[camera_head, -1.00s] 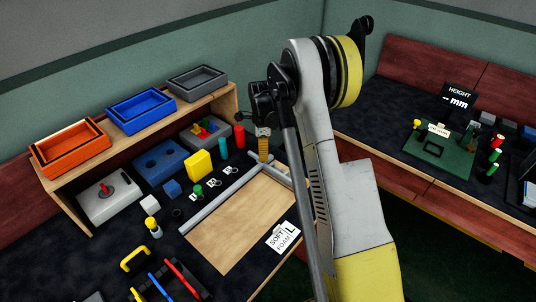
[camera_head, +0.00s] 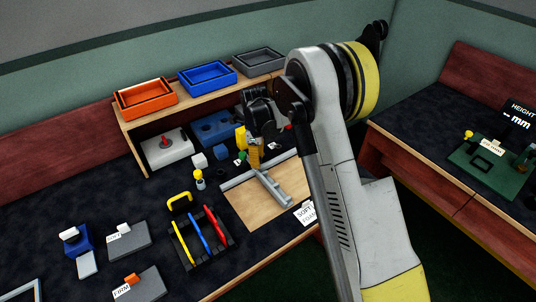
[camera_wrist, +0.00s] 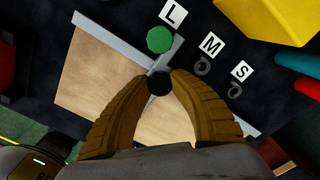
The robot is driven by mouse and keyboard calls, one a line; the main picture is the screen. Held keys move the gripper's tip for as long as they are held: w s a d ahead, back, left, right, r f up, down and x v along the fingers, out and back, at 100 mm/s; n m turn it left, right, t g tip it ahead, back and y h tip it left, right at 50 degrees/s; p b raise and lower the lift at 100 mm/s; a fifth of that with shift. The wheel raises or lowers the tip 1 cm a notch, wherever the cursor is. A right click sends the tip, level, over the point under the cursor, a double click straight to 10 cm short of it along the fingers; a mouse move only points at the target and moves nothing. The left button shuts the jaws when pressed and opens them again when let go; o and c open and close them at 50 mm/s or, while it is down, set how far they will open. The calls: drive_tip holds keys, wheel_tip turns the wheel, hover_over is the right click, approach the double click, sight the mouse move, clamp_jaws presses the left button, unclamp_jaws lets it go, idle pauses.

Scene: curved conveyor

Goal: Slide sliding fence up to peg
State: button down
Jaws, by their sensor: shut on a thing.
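The sliding fence (camera_head: 272,190) is a grey bar lying across the wooden board (camera_head: 240,203), meeting a grey rail (camera_head: 234,182) along the board's back edge. My gripper (camera_head: 254,163) is over the fence's rear end. In the wrist view its fingers (camera_wrist: 158,77) are shut around a small dark round knob (camera_wrist: 157,85) at the fence; the fingers hide much of the bar. A green round-topped peg (camera_wrist: 159,39) stands by the rail, close to the fence line, next to the L card (camera_wrist: 172,12). Whether fence and peg touch cannot be told.
M (camera_wrist: 211,44) and S (camera_wrist: 241,71) cards with dark rings lie behind the rail. A yellow block (camera_wrist: 280,15) is nearby. Left of the board stand a black rack (camera_head: 203,240) with coloured bars and a yellow handle (camera_head: 180,201). Trays (camera_head: 145,98) line the shelf.

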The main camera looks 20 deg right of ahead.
drive_tip(key=shift+s+a, duration=0.2)
drive_tip(key=shift+a, duration=0.2)
drive_tip(key=c, duration=1.1)
unclamp_jaws()
drive_tip(key=shift+o, duration=0.2)
wheel_tip(320, 180, up, 12)
